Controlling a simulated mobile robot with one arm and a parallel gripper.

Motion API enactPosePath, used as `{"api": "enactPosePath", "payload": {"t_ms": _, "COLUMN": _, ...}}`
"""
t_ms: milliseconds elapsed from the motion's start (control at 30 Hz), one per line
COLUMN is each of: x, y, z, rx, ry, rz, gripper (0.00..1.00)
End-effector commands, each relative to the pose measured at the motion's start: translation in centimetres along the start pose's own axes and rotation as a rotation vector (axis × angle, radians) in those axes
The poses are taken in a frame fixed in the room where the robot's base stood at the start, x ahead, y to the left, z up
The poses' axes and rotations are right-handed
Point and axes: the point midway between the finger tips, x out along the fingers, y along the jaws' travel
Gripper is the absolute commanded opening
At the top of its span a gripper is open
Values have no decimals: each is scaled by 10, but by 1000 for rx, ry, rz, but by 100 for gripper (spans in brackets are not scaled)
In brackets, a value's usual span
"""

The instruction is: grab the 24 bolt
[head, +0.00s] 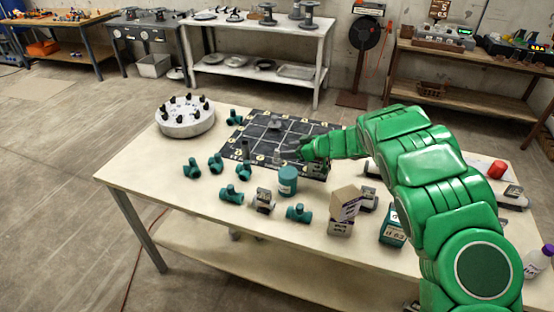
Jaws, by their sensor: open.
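A black gridded mat (303,127) with small yellowish labels lies on the table. A small grey upright piece (246,149) stands at its front left, and another (277,155) stands a little right of it. Either may be a bolt, but the labels are too small to read, so I cannot tell which is the 24 bolt. A grey flanged piece (276,123) sits on the mat's back half. My green arm reaches in from the right. My gripper (301,149) is open, low over the mat's right part, just right of the second upright piece; its fingertips are small and hard to separate.
Several teal pipe fittings (216,163) lie along the table's front left. A teal cylinder (288,181) stands just in front of my gripper. A round grey holder (186,122) with black knobs is at the back left.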

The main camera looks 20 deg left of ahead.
Motion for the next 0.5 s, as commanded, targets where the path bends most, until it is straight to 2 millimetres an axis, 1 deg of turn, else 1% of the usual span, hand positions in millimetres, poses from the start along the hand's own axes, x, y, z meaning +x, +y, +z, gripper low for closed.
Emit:
{"api": "enactPosePath", "payload": {"t_ms": 300, "x": 37, "y": -6, "z": -3, "rx": 0, "ry": 1, "rz": 0, "gripper": 53}}
{"api": "enactPosePath", "payload": {"t_ms": 400, "x": 45, "y": -6, "z": -2, "rx": 1, "ry": 0, "rz": -1, "gripper": 53}}
{"api": "enactPosePath", "payload": {"t_ms": 500, "x": 49, "y": -6, "z": -3, "rx": 1, "ry": 0, "rz": -1, "gripper": 53}}
